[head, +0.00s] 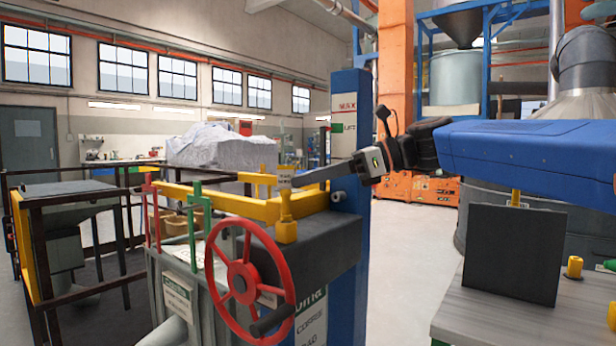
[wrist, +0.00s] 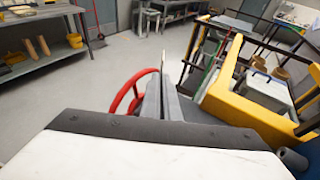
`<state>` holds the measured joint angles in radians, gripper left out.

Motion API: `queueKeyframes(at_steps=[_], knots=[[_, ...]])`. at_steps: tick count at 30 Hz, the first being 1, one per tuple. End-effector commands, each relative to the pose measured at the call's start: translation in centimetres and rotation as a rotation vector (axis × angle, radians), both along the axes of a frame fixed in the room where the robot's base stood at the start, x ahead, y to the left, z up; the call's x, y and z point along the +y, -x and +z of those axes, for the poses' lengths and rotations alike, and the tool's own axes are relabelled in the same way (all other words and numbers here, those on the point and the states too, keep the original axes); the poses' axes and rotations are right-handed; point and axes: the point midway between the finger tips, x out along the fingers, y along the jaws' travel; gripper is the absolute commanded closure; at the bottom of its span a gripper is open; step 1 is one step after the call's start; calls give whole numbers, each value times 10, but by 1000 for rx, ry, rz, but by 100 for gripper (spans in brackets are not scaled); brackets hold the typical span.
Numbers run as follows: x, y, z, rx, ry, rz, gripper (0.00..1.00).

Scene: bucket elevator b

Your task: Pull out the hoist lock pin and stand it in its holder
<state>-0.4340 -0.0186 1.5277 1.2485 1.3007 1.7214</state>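A yellow knobbed piece (head: 286,207), which looks like the hoist lock pin, stands upright in a yellow collar on the dark housing behind the red handwheel. My gripper (head: 297,181) reaches in from the right, its long grey fingers just above and beside the yellow knob. In the wrist view, the fingers (wrist: 163,90) lie close together with nothing visible between them. I cannot tell whether they touch the knob, and the pin cannot be made out in the wrist view. A short yellow cylinder (head: 574,267) on the right bench may be the holder; its opening is unclear.
The red handwheel (head: 241,268) stands in front of the housing. Yellow guard bars (head: 225,203) run behind the fingers. A blue column (head: 350,130) rises behind my gripper. A dark upright panel (head: 512,254) stands on the grey bench (head: 480,318) at right.

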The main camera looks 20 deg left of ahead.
Motion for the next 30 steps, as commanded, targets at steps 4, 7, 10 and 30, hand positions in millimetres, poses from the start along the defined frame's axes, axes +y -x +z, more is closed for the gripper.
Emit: queueKeyframes(at_steps=[4, 7, 10, 30], knots=[[0, 0, -3, 0, 0, 0, 100], [0, 0, -2, 0, 0, 0, 76], [0, 0, -2, 0, 0, 0, 76], [-59, -9, 16, -1, 0, -5, 76]])
